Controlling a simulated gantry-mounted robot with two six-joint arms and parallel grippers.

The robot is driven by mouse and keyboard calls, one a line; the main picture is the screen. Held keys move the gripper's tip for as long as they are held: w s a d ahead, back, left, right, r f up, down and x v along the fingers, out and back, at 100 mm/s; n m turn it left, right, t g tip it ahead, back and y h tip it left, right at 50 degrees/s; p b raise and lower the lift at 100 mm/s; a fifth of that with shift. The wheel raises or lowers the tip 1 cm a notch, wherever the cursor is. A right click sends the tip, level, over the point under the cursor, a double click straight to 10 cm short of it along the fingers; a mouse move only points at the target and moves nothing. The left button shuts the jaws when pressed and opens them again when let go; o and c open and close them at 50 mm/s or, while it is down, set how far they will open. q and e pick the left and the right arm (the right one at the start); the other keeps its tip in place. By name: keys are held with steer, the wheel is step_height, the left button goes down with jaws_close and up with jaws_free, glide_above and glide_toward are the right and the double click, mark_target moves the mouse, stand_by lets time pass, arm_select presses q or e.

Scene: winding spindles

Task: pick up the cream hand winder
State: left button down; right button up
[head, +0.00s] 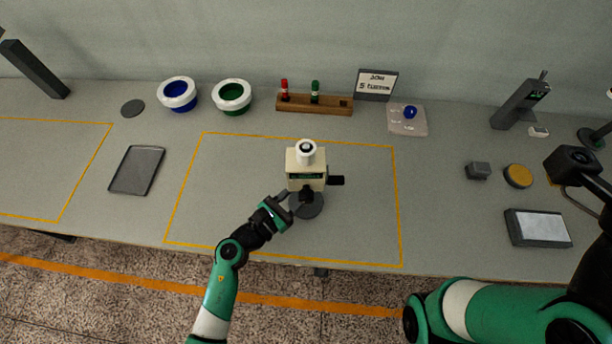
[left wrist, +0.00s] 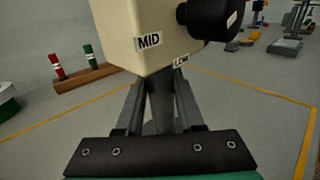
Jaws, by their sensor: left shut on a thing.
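The cream hand winder (head: 305,171) has a boxy cream body, a white round top and a black knob on its right side. It stands upright over a dark round disc (head: 309,210) inside the middle yellow outline. My left gripper (head: 289,199) is shut on the grey post under the body. In the left wrist view the fingers (left wrist: 160,108) lie on both sides of this post, and the body (left wrist: 150,40) shows labels MID and LOW. I cannot tell whether the winder is clear of the table. My right arm is at the right edge; its fingertips are not in view.
Behind stand a wooden rack (head: 314,105) with red and green spindles, a blue bowl (head: 177,94), a green bowl (head: 232,96) and a sign (head: 376,84). A dark tray (head: 137,170) lies left. A grey block (head: 478,171) and yellow disc (head: 518,176) lie right.

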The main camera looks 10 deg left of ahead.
mark_target(314, 179)
arm_select(q)
steer(key=shift+r, duration=0.1)
step_height(314, 179, up, 4)
steer(key=p, duration=0.3)
steer(key=shift+s, duration=0.1)
steer(key=s+r+p, duration=0.4)
steer(key=r+p, duration=0.1)
steer(key=shift+s+d+r, duration=0.15)
steer(key=shift+s+r, duration=0.15)
steer(key=s+r+p, duration=0.3)
steer(key=s, duration=0.6)
steer(key=shift+d+r, duration=0.15)
steer(key=shift+d, duration=0.1)
